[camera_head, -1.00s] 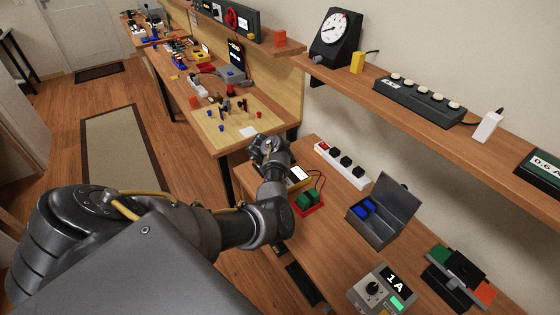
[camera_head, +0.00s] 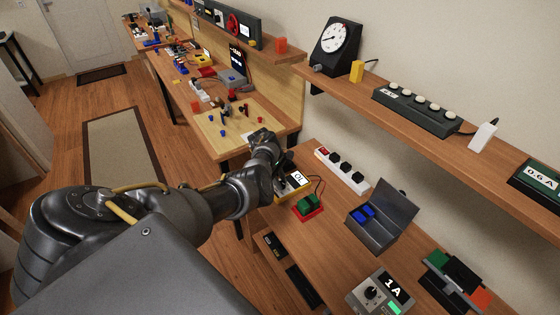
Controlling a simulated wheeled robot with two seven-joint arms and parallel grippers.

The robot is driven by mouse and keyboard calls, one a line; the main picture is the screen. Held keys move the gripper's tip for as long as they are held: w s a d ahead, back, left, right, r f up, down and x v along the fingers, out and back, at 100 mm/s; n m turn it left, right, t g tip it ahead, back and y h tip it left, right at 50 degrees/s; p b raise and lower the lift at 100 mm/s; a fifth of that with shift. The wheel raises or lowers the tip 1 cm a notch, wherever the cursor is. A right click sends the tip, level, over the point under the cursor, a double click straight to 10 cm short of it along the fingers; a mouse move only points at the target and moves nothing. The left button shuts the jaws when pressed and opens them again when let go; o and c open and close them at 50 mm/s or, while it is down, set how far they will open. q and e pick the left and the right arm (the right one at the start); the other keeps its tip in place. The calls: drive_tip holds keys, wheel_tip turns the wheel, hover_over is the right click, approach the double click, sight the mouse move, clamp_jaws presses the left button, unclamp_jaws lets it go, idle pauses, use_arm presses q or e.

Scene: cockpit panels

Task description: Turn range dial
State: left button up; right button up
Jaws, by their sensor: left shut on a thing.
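A yellow meter (camera_head: 301,189) with a white display (camera_head: 296,178) lies on the near bench, and small dark characters show on the display. My left gripper (camera_head: 281,183) reaches over the left part of this meter and is shut. Its fingertips and what they hold are mostly hidden by the hand; it appears to be the meter's dial, which I cannot see clearly. My right gripper is not in view.
A red base with a green block (camera_head: 308,205) is wired just right of the meter. A white power strip (camera_head: 342,170) lies behind. An open grey box (camera_head: 383,216) and a grey unit reading 1 A (camera_head: 380,293) stand farther right.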

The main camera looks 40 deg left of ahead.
use_arm(q)
drive_tip(key=m, duration=0.1)
drive_tip(key=m+g+b, duration=0.1)
drive_tip(key=m, duration=0.1)
drive_tip(key=shift+w+a+f+m, duration=0.1)
drive_tip(key=shift+w+m, duration=0.05)
drive_tip(key=shift+m, duration=0.15)
drive_tip(key=shift+w+m+g+b, duration=0.15)
drive_tip(key=shift+m+g+b, duration=0.95)
drive_tip(key=shift+m, duration=0.7)
drive_tip(key=o, duration=1)
drive_tip(key=v, duration=1.1)
drive_tip(key=shift+d+b, duration=0.2)
drive_tip(key=shift+b, duration=0.1)
